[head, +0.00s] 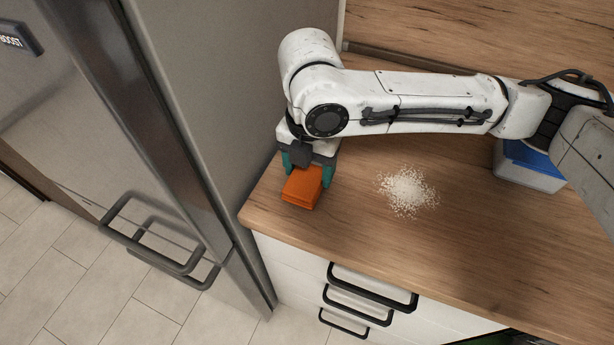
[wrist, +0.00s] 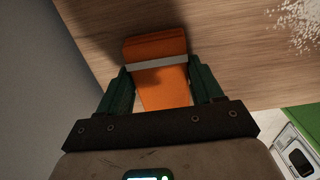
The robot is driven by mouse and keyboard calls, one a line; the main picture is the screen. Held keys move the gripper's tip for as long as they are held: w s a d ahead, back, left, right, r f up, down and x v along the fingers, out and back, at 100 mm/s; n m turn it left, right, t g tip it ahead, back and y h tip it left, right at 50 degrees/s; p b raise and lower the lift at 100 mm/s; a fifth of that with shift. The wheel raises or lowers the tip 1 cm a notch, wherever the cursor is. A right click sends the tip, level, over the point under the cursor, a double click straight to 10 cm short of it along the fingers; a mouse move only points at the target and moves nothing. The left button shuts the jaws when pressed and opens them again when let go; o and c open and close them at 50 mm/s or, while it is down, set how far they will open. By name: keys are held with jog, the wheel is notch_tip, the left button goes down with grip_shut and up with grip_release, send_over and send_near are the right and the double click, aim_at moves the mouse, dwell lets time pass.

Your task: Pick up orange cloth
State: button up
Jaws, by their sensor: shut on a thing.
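The orange cloth (head: 301,189) is a folded block at the left end of the wooden counter, close to the front edge. My gripper (head: 307,168) reaches down over it, with a green finger on each side, and is shut on it. In the wrist view the cloth (wrist: 158,50) lies between the two green fingers of my gripper (wrist: 160,88), with a pale band across it. Whether the cloth still touches the counter is hard to tell.
A tall grey fridge (head: 215,110) stands directly left of the counter (head: 330,235). A pile of white grains (head: 408,191) lies to the right of the cloth. A container with blue inside (head: 530,165) stands further right. Drawers with black handles (head: 372,290) are below.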

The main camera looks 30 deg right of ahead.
aim_at(309, 172)
jog(key=c, duration=0.3)
jog(key=shift+r, duration=0.1)
jog(key=shift+c, duration=0.2)
jog(key=shift+r+p, duration=0.45)
jog(key=shift+p, duration=0.1)
notch_tip(309, 172, up, 3)
jog(key=p, duration=0.2)
jog(key=shift+s+p, duration=0.15)
jog(key=shift+p, duration=0.2)
jog(key=s+a+r+p, duration=0.3)
jog(key=s+r+p, duration=0.6)
jog(key=s+p, duration=0.4)
jog(key=shift+a+p, duration=0.3)
jog(key=shift+p, duration=0.65)
jog(key=shift+s, duration=0.1)
